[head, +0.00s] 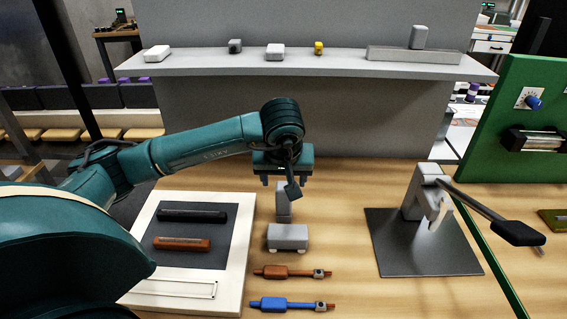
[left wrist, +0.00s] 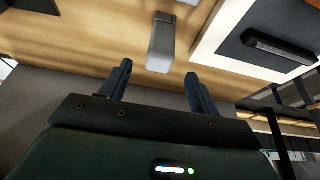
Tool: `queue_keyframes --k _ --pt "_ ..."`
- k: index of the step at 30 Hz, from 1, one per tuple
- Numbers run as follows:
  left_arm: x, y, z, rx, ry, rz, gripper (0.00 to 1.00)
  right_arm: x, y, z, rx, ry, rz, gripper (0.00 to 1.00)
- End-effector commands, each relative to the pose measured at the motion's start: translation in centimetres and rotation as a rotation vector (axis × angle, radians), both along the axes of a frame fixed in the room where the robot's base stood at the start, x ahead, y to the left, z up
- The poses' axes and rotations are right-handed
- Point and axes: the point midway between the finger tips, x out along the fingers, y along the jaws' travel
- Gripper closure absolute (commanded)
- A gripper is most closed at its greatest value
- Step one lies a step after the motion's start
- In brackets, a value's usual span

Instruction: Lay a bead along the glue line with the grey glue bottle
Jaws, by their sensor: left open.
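A grey upright block-like thing, which looks like the grey glue bottle (head: 283,208), stands on the wooden table behind a small light grey box. It also shows in the left wrist view (left wrist: 162,45), ahead of and between my fingertips. My left gripper (head: 286,181) is open and empty just above it, pointing down; I cannot see any contact. A thin pale outlined strip (head: 178,288) on the front of the white board (head: 241,230) may be the glue line. My right gripper is not in view.
The light grey box (head: 288,237) sits just in front of the bottle. An orange tool (head: 279,271) and a blue tool (head: 283,304) lie nearer. A grey lever press (head: 414,195) stands right on a dark plate (head: 393,255). A shelf (head: 215,65) runs along the back.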

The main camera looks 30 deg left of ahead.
Motion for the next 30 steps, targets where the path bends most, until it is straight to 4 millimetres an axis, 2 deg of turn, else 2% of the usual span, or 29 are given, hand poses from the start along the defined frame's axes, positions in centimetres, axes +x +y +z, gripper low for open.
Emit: queue_keyframes --k 6,12,23,30 --pt "1.1 0.8 -3.6 0.001 0.005 -0.001 0.38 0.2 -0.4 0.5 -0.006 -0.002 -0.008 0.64" --pt "1.9 1.1 -5.4 -0.001 0.002 -0.001 0.38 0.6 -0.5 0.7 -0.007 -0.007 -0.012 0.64" --pt "2.0 1.2 -5.9 0.0 -0.001 -0.001 0.38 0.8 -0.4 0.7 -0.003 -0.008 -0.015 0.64" --pt "2.0 1.2 -5.8 0.0 0.0 -0.001 0.57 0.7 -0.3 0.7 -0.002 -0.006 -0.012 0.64"
